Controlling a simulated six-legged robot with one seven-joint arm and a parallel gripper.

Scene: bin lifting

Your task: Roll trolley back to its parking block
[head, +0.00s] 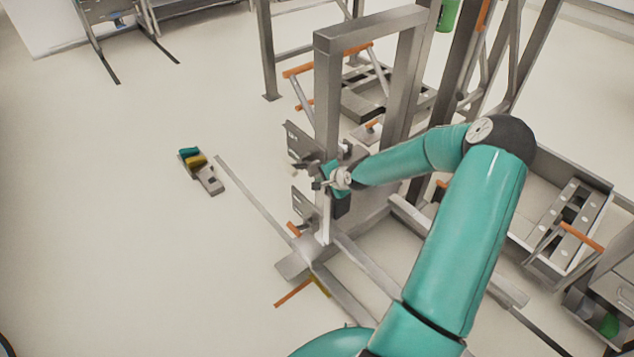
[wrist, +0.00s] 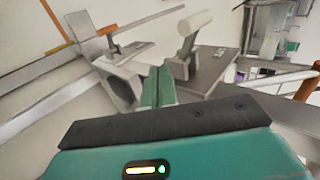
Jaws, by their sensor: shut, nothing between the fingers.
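A tall grey steel frame with two uprights (head: 327,95) stands in the middle of the head view and looks like the trolley. Its base has long rails on the floor. My gripper (head: 322,184) is at the near upright, beside grey plates. In the wrist view its green fingers (wrist: 158,87) are together and empty. Ahead of them is a grey post with a pale cylindrical grip (wrist: 194,23), standing on a grey plate (wrist: 215,68). A small grey block with yellow and teal parts (head: 203,172) lies on the floor to the left; I cannot tell whether it is the parking block.
An orange bar (head: 293,292) lies at the near end of the rails. A thin grey strip (head: 255,205) runs along the floor left of the frame. Grey trays with orange bars (head: 570,225) stand at the right. The pale floor at the left is mostly clear.

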